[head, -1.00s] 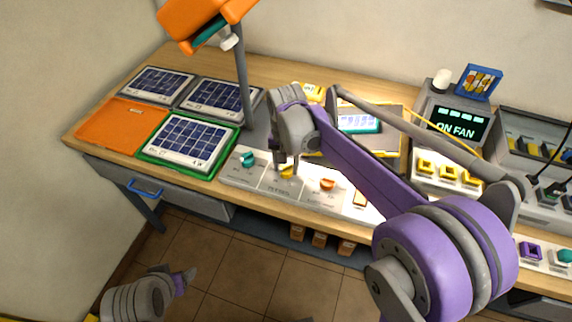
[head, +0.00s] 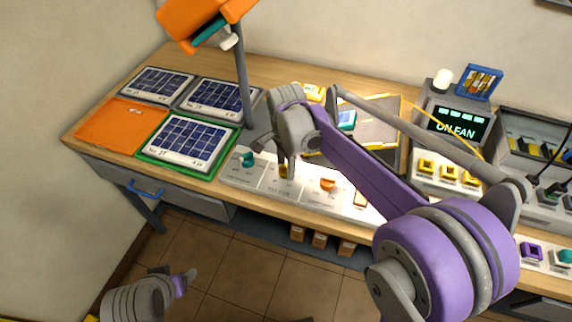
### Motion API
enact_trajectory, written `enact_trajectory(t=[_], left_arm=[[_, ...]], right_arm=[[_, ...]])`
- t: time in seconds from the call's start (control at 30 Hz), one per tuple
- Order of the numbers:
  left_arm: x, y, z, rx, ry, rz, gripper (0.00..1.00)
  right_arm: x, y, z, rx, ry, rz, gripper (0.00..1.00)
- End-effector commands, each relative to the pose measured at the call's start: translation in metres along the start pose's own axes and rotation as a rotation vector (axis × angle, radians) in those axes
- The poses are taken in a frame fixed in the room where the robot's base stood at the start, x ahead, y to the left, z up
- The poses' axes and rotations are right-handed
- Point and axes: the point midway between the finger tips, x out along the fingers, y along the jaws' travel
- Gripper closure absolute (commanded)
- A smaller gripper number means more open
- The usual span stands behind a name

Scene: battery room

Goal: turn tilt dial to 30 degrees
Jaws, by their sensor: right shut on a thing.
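The tilt dial is a yellow knob (head: 284,172) on the light control panel (head: 246,180) at the table's front edge. A teal knob (head: 247,159) is to its left and an orange knob (head: 328,184) to its right. My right gripper (head: 283,164) points down and is shut on the yellow knob, covering part of it. The scale marks around the knob are too small to read. My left gripper (head: 186,281) is low at the left, over the floor and away from the table; its jaws are not clear.
A solar panel in a green frame (head: 143,153) lies left of the control panel, with two more behind it. An orange lamp (head: 200,15) on a grey post stands above. My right arm hides part of a grey board (head: 385,118).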

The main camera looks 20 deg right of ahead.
Motion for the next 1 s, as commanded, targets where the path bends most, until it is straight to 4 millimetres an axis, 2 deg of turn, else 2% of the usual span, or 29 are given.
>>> enact_trajectory(t=[0.3,0.73,0.77,0.9,1.0], left_arm=[[0.0,0.0,0.0,0.0,0.0,0.0,0.3],[0.0,0.0,0.0,0.0,0.0,0.0,0.3],[0.0,0.0,0.0,0.0,0.0,0.0,0.3],[0.0,0.0,0.0,0.0,0.0,0.0,0.3],[0.0001,0.0,0.0,0.0,0.0,0.0,0.3]], right_arm=[[-0.0009,-0.0006,-0.0006,0.08,0.001,-0.002,1.0],[-0.0008,-0.0006,-0.0006,0.088,0.001,-0.002,1.0],[-0.0008,-0.0006,-0.0006,0.088,0.001,-0.002,0.46],[-0.0005,-0.0004,-0.0004,0.088,0.001,-0.001,0.21],[-0.0004,-0.0003,-0.0003,0.087,0.001,-0.001,0.19]])
